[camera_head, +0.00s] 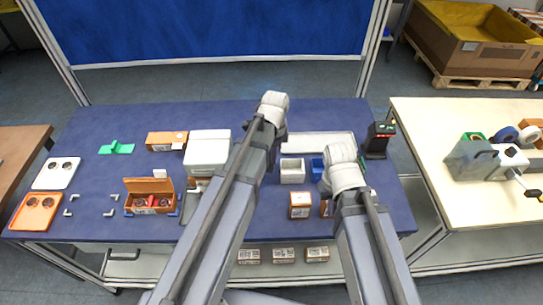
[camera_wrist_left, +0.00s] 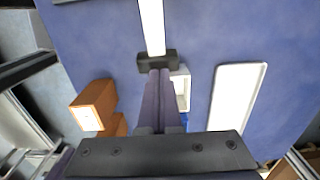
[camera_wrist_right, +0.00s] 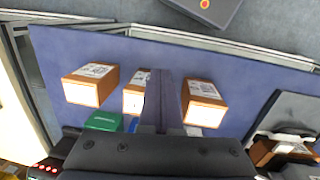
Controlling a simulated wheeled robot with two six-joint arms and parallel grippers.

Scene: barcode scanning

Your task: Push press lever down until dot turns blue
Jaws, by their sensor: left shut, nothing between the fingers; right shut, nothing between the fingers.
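In the left wrist view a white lever (camera_wrist_left: 151,25) comes down from the top edge and ends in a black crosspiece (camera_wrist_left: 157,60). My left gripper (camera_wrist_left: 160,73) is shut and empty, its fingertips overlapping this crosspiece; I cannot tell whether they touch it. In the head view my left arm hides the lever. I cannot make out a dot on the press. My right gripper (camera_wrist_right: 163,73) is shut and empty above the table among small brown boxes (camera_wrist_right: 203,103).
A white bin (camera_head: 292,171) and a shallow white tray (camera_head: 330,145) lie between and behind my arms. A black device (camera_head: 379,138) with coloured lights stands at the right. An open brown box (camera_head: 151,196) is at left. The table's front left is partly clear.

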